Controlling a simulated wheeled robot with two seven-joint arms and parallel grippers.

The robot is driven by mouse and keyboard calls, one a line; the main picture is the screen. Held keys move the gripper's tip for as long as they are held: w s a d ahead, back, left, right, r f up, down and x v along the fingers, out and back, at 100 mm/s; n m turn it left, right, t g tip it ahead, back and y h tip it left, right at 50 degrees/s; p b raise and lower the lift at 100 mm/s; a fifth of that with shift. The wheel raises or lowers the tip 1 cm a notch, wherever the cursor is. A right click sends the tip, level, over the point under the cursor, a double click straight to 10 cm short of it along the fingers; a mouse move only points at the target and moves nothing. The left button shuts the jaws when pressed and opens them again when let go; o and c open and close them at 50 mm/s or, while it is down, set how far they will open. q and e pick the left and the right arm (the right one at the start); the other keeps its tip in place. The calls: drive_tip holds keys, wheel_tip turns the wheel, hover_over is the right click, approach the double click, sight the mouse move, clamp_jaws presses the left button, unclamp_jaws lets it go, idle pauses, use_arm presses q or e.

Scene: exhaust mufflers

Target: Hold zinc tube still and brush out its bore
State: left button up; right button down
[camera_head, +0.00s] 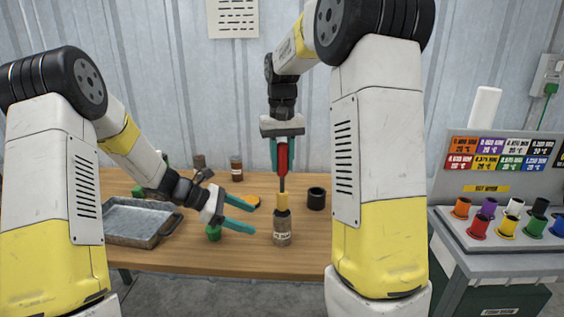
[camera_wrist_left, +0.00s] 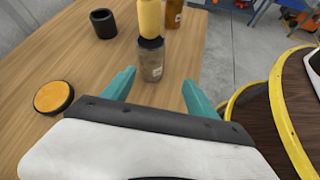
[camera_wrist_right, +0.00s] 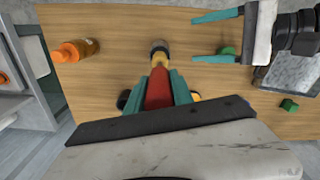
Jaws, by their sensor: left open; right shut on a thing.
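The zinc tube (camera_head: 282,230), a grey-brown labelled cylinder with a dark rim, stands upright near the table's front edge. My right gripper (camera_head: 283,168) is shut on the red handle of the brush (camera_head: 283,158), which points straight down. The brush's yellow head (camera_head: 282,201) is at the tube's mouth; whether any of it is inside I cannot tell. My left gripper (camera_head: 254,219) is open and empty, left of the tube, its fingers pointing towards it. In the left wrist view the tube (camera_wrist_left: 151,62) stands ahead, just beyond the fingertips and between their lines.
An orange-topped disc (camera_wrist_left: 54,96) and a green piece (camera_head: 213,232) lie near my left gripper. Coloured cups (camera_head: 478,228) stand on a separate unit at right.

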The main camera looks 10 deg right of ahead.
sight(279, 231)
use_arm(q)
drive_tip(key=f, duration=0.1)
drive_tip(key=w+d+f+n, duration=0.1)
drive_tip(key=f+n, duration=0.1)
drive_tip(key=shift+w+d+f+h, duration=0.25)
drive_tip(key=shift+w+f+h, duration=0.15)
drive_tip(key=shift+x, duration=4.95)
drive_tip(key=shift+w, duration=0.1)
drive_tip(key=shift+c, duration=0.2)
drive_tip(key=c, duration=0.8)
